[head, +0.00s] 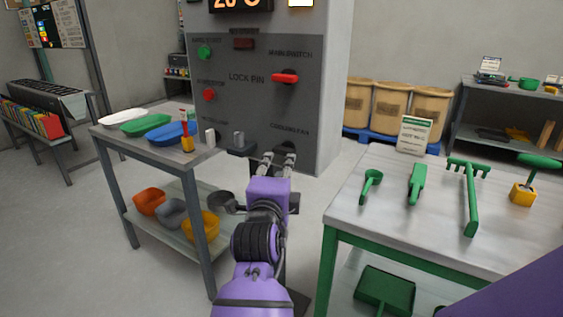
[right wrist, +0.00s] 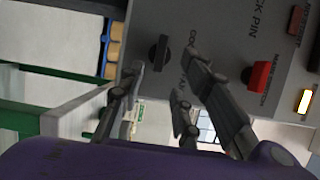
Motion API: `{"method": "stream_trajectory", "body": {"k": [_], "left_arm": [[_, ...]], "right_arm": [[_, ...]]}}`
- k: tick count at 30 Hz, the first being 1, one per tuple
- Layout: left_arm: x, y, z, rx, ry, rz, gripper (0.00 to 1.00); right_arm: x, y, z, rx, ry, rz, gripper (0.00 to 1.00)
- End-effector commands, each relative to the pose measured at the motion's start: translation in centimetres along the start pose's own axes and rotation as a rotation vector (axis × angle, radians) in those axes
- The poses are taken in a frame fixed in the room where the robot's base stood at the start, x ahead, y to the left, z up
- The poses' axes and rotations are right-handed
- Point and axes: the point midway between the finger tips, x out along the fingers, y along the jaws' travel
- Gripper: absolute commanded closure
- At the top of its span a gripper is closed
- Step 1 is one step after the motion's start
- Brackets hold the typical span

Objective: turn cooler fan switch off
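The control panel (head: 240,125) is a grey cabinet face with labelled controls. In the right wrist view the cooler fan switch is a black rotary knob (right wrist: 158,52) beside its label. My right gripper (head: 278,157) is in front of the panel's lower right part. Its fingers are apart and empty, and in the right wrist view the open gripper (right wrist: 165,72) has the knob between and beyond its fingertips. I cannot tell whether they touch it. My left gripper is not in view.
The red main switch (head: 285,77) sits above the fan label. A green button (head: 205,53) and a red button (head: 209,95) are on the left. A tray-laden table (head: 165,152) stands left and a green-framed table (head: 400,225) with green tools stands right.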

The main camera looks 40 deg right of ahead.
Motion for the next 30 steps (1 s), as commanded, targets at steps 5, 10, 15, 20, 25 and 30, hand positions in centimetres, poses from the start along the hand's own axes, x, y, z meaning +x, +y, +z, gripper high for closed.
{"method": "stream_trajectory", "body": {"k": [5,10,15,20,25,30], "left_arm": [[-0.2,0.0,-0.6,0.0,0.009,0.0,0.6],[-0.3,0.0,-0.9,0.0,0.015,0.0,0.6],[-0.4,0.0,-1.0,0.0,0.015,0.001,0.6],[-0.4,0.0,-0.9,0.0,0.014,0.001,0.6],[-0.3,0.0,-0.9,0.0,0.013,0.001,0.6],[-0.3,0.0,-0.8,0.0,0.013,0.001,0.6]], "right_arm": [[2.6,-0.4,-0.1,-0.001,0.002,-0.005,0.69],[5.3,-0.3,0.0,-0.002,0.0,-0.003,0.69],[7.0,-0.2,0.0,-0.001,0.0,-0.003,0.69],[7.4,-0.1,0.0,0.0,0.0,-0.001,0.69],[7.4,-0.1,0.0,0.0,-0.001,-0.001,0.69],[7.3,-0.1,0.0,0.0,-0.001,-0.001,0.91]]}}
